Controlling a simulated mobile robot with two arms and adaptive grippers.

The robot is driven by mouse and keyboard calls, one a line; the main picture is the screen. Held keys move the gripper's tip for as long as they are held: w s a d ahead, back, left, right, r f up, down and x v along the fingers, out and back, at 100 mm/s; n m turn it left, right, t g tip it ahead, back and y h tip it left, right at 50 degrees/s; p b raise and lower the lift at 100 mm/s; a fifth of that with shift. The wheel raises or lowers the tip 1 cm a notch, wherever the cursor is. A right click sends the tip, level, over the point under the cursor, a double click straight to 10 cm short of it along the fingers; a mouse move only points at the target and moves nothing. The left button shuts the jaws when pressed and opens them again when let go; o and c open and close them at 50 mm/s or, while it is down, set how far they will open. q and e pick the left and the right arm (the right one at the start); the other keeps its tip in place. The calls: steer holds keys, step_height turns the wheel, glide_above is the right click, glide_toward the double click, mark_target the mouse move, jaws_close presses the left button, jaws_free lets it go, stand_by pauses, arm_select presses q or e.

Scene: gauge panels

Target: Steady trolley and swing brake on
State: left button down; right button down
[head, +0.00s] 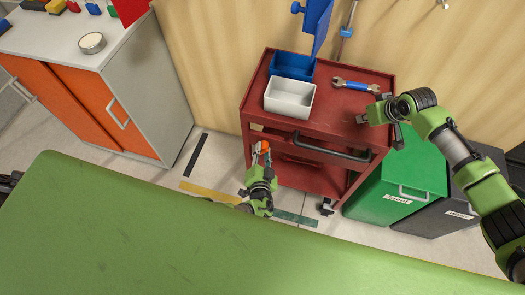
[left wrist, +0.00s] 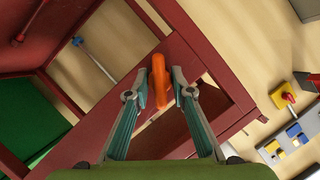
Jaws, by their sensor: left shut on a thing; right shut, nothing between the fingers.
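The red trolley (head: 336,123) stands against the wall, with a dark push handle (head: 316,149) along its front. An orange lever (head: 265,147) is at the trolley's lower left front. My left gripper (head: 262,153) is shut on this lever. In the left wrist view the orange lever (left wrist: 158,84) is between the two fingers (left wrist: 158,98), in front of a red trolley beam. My right gripper (head: 379,112) is shut and empty at the trolley's right top edge; I cannot tell whether it touches the trolley.
A blue bin (head: 292,66), a white bin (head: 290,98) and a wrench (head: 356,86) are on the trolley top. A green bin (head: 398,185) and a dark bin (head: 455,200) stand to the right. An orange-doored cabinet (head: 85,110) is left. A green surface (head: 150,235) fills the foreground.

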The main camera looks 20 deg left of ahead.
arm_select(q)
steer(key=shift+a, duration=0.1)
steer(key=c, duration=1.8)
jaws_free()
steer(key=shift+o, duration=0.2)
steer(key=shift+s+d+r, duration=0.15)
steer(key=shift+s+d, duration=0.1)
steer(key=shift+s, duration=0.45)
steer(key=v, duration=1)
steer(key=shift+s+r, duration=0.15)
steer(key=shift+s, duration=0.15)
steer(key=shift+d, duration=0.1)
